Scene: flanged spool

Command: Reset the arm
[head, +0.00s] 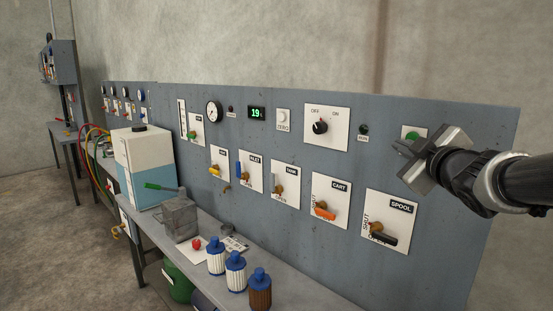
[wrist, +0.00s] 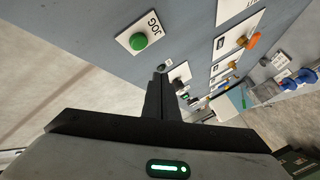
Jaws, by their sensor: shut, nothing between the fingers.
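My gripper (head: 402,150) is at the right of the head view, in front of the upper right part of the grey panel (head: 440,118). It is shut and empty. In the wrist view the fingers of my gripper (wrist: 158,80) are together, near a green JOG button (wrist: 139,41) on a white plate. The same green button (head: 412,134) shows in the head view just behind and above the fingertips. I cannot tell whether the gripper touches the panel.
Below are lever valves, with SPOOL's black handle (head: 383,237) and CART's orange handle (head: 324,213). A rotary OFF/ON switch (head: 320,127) is left of my gripper.

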